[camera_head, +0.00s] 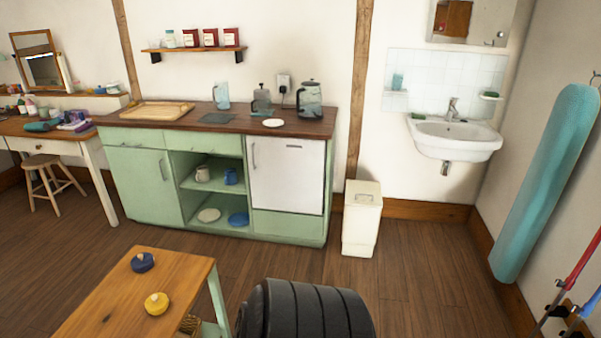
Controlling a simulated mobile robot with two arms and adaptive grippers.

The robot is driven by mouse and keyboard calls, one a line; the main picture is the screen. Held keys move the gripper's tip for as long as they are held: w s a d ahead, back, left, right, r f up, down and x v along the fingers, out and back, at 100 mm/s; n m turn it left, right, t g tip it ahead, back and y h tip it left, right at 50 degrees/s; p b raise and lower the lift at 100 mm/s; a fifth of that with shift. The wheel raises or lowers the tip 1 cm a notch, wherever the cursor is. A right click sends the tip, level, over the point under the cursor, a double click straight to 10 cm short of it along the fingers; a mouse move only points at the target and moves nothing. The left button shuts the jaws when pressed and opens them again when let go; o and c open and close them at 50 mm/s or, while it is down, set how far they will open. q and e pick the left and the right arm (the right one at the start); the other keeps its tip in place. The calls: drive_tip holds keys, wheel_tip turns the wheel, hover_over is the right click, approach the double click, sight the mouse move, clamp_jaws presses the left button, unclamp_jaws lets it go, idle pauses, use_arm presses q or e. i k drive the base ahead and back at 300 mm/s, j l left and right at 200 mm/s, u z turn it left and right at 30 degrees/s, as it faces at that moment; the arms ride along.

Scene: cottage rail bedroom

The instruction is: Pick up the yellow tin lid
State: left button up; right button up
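A small round yellow tin lid (157,304) with a pale knob on top lies on the wooden top of a low table (103,300) at the lower left. A similar dark blue lid (143,262) lies farther back on the same table. The yellow lid is near the table's right edge, and nothing touches it. Neither of my grippers shows in the head view.
A green cabinet (142,185) with a wooden worktop stands along the back wall. A cream bin (361,218) stands to its right, below and left of a white sink (454,137). Wooden floor (420,285) lies open at the right. A teal ironing board (545,180) leans at the right wall.

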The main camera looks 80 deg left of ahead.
sight(157, 303)
drive_tip(key=u, duration=4.3)
drive_tip(key=i+l+u, duration=0.1)
drive_tip(key=l+u, duration=0.7)
drive_tip(key=i+l+u, duration=0.1)
drive_tip(key=l+u, duration=0.65)
drive_tip(key=k+j, duration=0.05)
drive_tip(key=j, duration=0.05)
